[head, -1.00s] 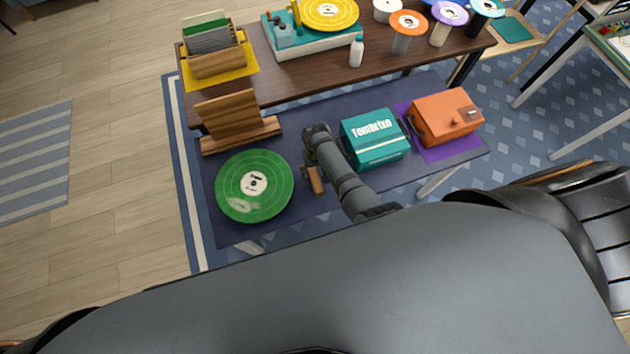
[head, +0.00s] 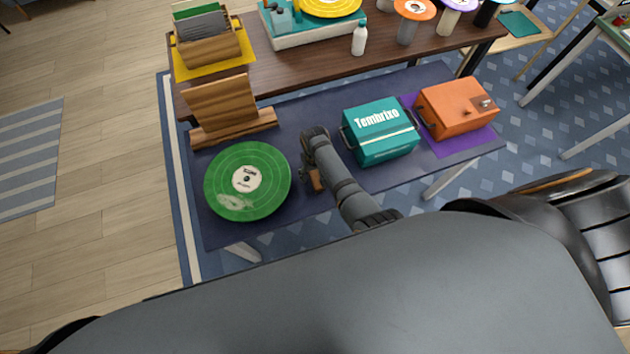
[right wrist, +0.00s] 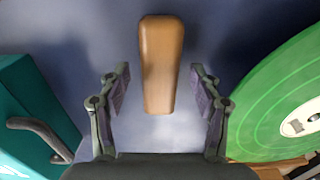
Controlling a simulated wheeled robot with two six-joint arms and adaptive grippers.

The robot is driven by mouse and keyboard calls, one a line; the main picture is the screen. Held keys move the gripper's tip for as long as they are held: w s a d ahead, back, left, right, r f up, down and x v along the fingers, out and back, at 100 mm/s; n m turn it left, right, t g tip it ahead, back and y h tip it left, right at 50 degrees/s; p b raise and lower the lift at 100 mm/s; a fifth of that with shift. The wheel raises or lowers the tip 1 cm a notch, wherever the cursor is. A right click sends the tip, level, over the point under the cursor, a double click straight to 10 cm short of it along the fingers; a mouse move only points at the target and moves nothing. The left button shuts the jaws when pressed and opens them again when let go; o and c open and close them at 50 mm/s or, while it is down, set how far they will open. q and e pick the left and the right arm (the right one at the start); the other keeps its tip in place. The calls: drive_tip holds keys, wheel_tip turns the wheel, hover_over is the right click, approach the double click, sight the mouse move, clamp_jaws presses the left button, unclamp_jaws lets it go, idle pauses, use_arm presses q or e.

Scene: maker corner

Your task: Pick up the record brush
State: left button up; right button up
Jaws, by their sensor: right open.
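The record brush (right wrist: 160,62) is a wooden, rounded bar on the dark blue table top. In the right wrist view it lies between the open fingers of my right gripper (right wrist: 162,95), with a gap on each side and nothing held. In the head view my right gripper (head: 307,172) reaches down over the table, and only a brown end of the brush (head: 317,181) shows beside it. The rest of the brush is hidden by my arm. My left gripper is not in view.
A green record (head: 270,185) lies left of the brush, with a wooden stand (head: 222,104) behind it. A teal box (head: 385,148) with handles stands close on the right, then an orange box (head: 455,112). A darker table (head: 300,72) behind holds a turntable (head: 310,35) and a white bottle (head: 359,42).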

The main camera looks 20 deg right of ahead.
drive_tip(key=shift+f, duration=0.7)
drive_tip(key=shift+r, duration=0.25)
drive_tip(key=shift+s, duration=0.1)
drive_tip(key=shift+c, duration=0.5)
drive_tip(key=c, duration=1.2)
